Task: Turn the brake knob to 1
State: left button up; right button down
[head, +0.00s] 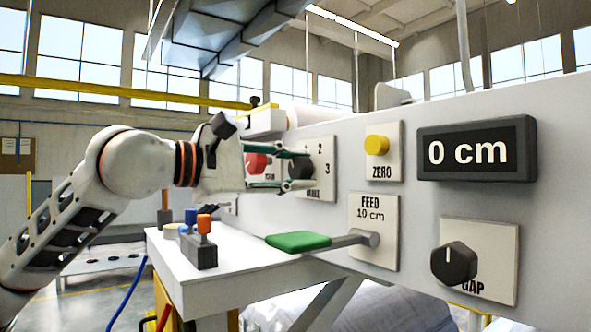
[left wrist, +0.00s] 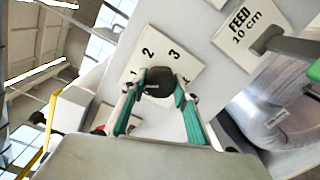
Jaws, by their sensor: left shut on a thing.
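The brake knob (head: 300,167) is a dark knob on a pale plate with the numbers 2 and 3 visible in the head view. In the left wrist view the brake knob (left wrist: 158,82) sits between my left fingertips, and the plate (left wrist: 182,60) shows 1, 2 and 3 around it. My left gripper (head: 291,170) is shut on the brake knob, one finger on each side. The 1 is hidden in the head view by the gripper, and I cannot tell where the knob points. My right gripper is not in view.
A red knob (head: 257,163) is just left of the brake plate, partly behind my gripper. To the right are a yellow ZERO button (head: 377,145), a 0 cm display (head: 477,152), a green FEED lever (head: 299,241) and a black GAP knob (head: 454,264). A white side table (head: 225,270) stands below.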

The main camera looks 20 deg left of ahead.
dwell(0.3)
pick_arm(q)
jog(key=o, duration=1.1)
jog(key=v, duration=1.2)
jog(key=shift+f, duration=0.1)
